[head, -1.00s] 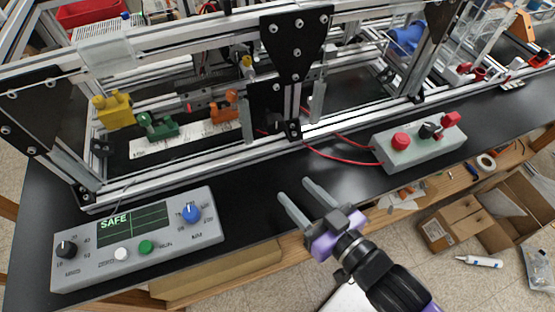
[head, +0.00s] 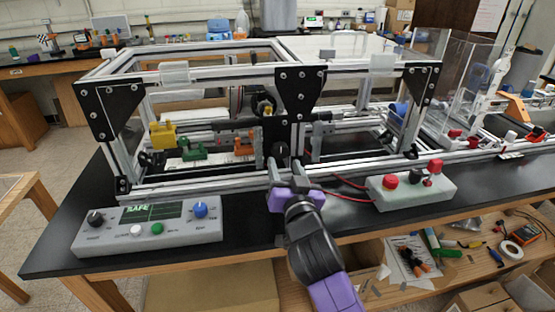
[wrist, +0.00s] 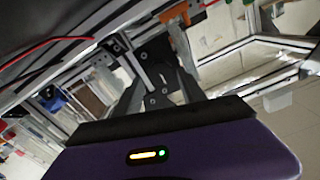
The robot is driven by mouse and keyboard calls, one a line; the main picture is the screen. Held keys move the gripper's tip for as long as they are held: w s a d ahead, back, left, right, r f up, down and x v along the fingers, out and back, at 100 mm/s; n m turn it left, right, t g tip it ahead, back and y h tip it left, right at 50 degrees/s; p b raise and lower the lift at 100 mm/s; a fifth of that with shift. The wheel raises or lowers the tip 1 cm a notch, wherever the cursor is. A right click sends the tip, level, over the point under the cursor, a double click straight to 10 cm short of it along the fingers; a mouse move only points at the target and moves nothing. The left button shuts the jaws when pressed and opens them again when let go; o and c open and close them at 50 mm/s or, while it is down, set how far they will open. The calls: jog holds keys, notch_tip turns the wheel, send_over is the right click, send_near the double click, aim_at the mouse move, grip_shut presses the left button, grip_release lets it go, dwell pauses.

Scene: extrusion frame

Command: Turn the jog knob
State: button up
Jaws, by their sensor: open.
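A grey control box (head: 95,240) sits at the front left of the black bench, with a screen reading SAFE. It carries a black knob (head: 95,218) at its left end and a blue knob (head: 200,209) at its right end. I cannot read clearly which one is labelled jog. A white button (head: 135,230) and a green button (head: 157,228) lie between them. My gripper (head: 286,165) is open and empty, in front of the frame's middle post, right of the blue knob and apart from it. The wrist view shows its two fingers (wrist: 158,85) spread, with no knob in sight.
The aluminium extrusion frame (head: 200,186) stands close behind my gripper. A grey box (head: 430,190) with a red button (head: 390,181) and red cables stands to the right. The bench strip between the control box and my gripper is clear.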

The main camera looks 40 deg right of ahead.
aim_at(282, 155)
jog(key=p+x, duration=0.1)
jog(key=x, duration=0.5)
jog(key=shift+w+d, duration=0.25)
jog(key=shift+w, duration=0.05)
jog(key=shift+c, duration=0.5)
grip_shut()
jog(key=shift+n, duration=0.3)
jog(key=n+p, duration=0.2)
jog(key=n, duration=0.4)
jog(key=shift+s+d+p, duration=0.1)
jog(key=shift+p, duration=0.25)
jog(key=n+p, duration=0.1)
jog(key=n, duration=0.2)
jog(key=shift+r+n+p, duration=0.1)
jog(key=shift+n+p, duration=0.25)
jog(key=shift+n, duration=0.05)
jog(key=shift+n+p, duration=0.65)
jog(key=shift+n, duration=0.85)
